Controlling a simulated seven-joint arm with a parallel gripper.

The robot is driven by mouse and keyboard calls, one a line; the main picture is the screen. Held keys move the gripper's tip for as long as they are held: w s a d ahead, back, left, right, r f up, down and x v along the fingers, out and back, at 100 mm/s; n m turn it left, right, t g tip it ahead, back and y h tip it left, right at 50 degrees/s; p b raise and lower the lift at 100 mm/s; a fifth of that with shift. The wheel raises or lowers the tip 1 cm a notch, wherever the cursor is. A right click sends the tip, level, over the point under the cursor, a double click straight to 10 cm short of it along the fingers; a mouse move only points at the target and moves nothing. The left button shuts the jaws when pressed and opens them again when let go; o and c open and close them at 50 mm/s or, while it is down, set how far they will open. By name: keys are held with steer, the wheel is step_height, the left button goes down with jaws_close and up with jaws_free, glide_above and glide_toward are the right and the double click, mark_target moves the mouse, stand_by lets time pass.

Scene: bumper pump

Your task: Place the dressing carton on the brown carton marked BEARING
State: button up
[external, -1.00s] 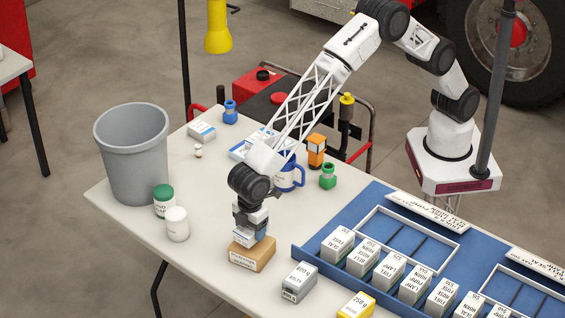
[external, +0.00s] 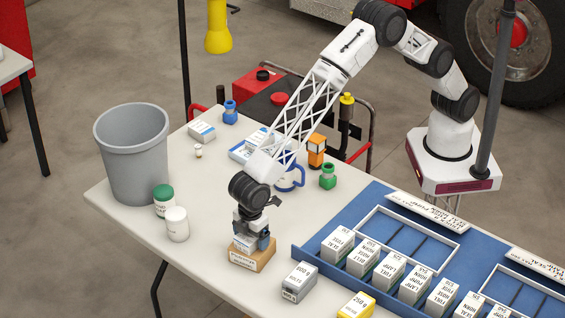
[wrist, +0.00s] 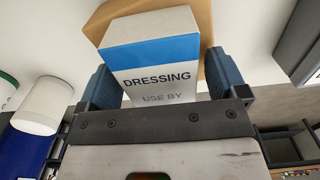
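The dressing carton, white with a blue band, is between the two blue fingers of my gripper (wrist: 160,85), which look closed on its sides. In the wrist view the dressing carton (wrist: 150,55) shows the words DRESSING and USE BY. The brown carton (wrist: 205,17) lies beyond it. In the external view my gripper (external: 254,238) points down over the brown carton (external: 250,261) at the table's front edge. The dressing carton (external: 242,245) is upright directly above the brown carton; I cannot tell whether they touch. The brown carton's label is too small to read.
A grey carton (external: 298,282) stands to the right, beside the blue tray (external: 304,251) of white cartons. A white jar (external: 176,225), a green-lidded jar (external: 164,201) and a grey bin (external: 135,150) stand to the left.

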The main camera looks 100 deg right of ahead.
steer(key=shift+r, duration=0.15)
step_height(320, 180, up, 12)
stand_by(0.8)
stand_by(0.8)
steer(key=s+d+r+m, duration=0.1)
steer(key=s+d+r, duration=0.2)
steer(key=d+r, duration=0.4)
steer(key=s+d+r+m, duration=0.15)
steer(key=d+r, duration=0.35)
steer(key=d, duration=0.5)
steer(key=s+d+r+m+t, duration=0.1)
steer(key=s+d+r, duration=0.4)
steer(key=s+d, duration=0.3)
steer(key=s+d+r+m, duration=0.1)
steer(key=s+d+r, duration=0.4)
steer(key=d, duration=0.5)
steer(key=s+d+r+m+t, duration=0.1)
steer(key=s+d+m, duration=0.1)
steer(key=s+d, duration=1.2)
steer(key=s+d+f+m, duration=0.1)
steer(key=s+d+f, duration=0.1)
steer(key=s, duration=0.8)
steer(key=s+d+f+m, duration=0.1)
steer(key=s+d, duration=0.3)
steer(key=s, duration=0.6)
steer(key=shift+s+f+m+t, duration=0.3)
steer(key=shift+s+f+m, duration=0.1)
steer(key=shift+f, duration=0.4)
